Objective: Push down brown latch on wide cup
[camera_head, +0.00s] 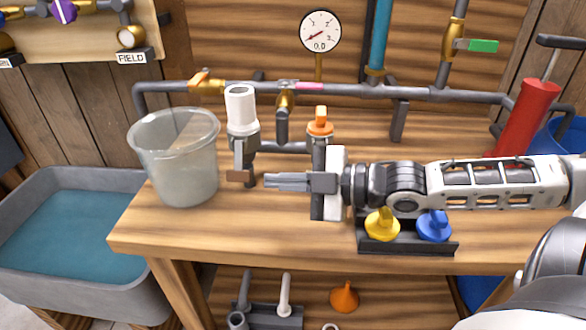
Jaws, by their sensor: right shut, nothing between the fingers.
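The wide cup (180,165) is a large translucent tub standing on the left part of the wooden bench. Just right of it, a small brown latch (240,176) sits at the lower end of a grey fitting with a white upright cylinder (240,108) on top. The latch is close to the cup's right side; I cannot tell whether they touch. My right gripper (267,181) reaches in from the right, level, with its fingers shut and empty. Its tips point left and are a short way right of the latch. My left gripper is not in view.
A grey pipe (360,93) with valves runs along the back, under a round gauge (320,31). An orange knob (320,124) stands behind my gripper. Yellow (383,224) and blue (434,226) pieces sit below my arm. A water-filled basin (75,240) is at the left.

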